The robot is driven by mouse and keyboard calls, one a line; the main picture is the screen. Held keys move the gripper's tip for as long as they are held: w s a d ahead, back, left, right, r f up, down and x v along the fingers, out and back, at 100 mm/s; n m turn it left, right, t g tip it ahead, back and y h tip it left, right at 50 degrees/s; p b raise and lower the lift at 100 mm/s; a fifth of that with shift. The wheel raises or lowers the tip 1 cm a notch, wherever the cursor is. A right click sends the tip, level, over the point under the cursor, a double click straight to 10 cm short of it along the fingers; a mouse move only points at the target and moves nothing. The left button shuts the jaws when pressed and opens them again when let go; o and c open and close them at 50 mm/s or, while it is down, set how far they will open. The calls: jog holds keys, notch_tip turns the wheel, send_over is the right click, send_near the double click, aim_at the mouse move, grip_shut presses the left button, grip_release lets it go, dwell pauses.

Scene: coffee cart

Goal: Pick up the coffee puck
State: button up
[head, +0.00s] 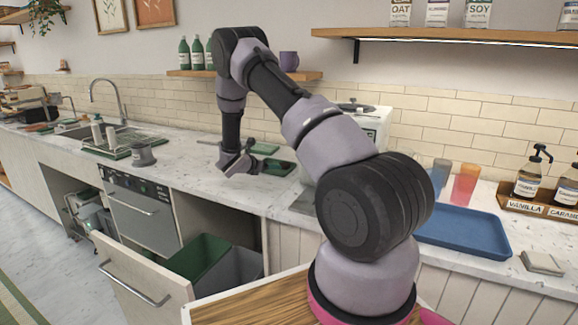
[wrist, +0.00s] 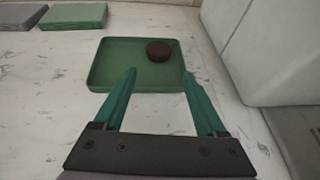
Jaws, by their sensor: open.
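The coffee puck (wrist: 158,51) is a small dark brown disc in the wrist view. It lies flat in a shallow green tray (wrist: 105,71), near the tray's far right part. My gripper (wrist: 159,72) is open, its two teal fingers apart and empty, with the tips over the near part of the tray. The puck is beyond the fingertips, between their lines and nearer the right finger. In the head view, my gripper (head: 237,165) hangs low over the counter, beside the green tray (head: 278,168). I cannot make out the puck there.
Folded cloths, green (wrist: 75,16) and grey (wrist: 18,17), lie at the far left. A white machine (wrist: 265,50) stands close on the right of the tray. A blue tray (head: 465,232) and cups are on the right counter. A drawer with bins (head: 195,257) stands open below.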

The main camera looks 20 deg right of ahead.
aim_at(282, 165)
jog(key=x, duration=0.9)
jog(key=shift+w+d+f, duration=0.1)
jog(key=shift+w, duration=0.2)
jog(key=c, duration=1.1)
notch_tip(282, 165, up, 10)
jog(key=shift+r, duration=0.1)
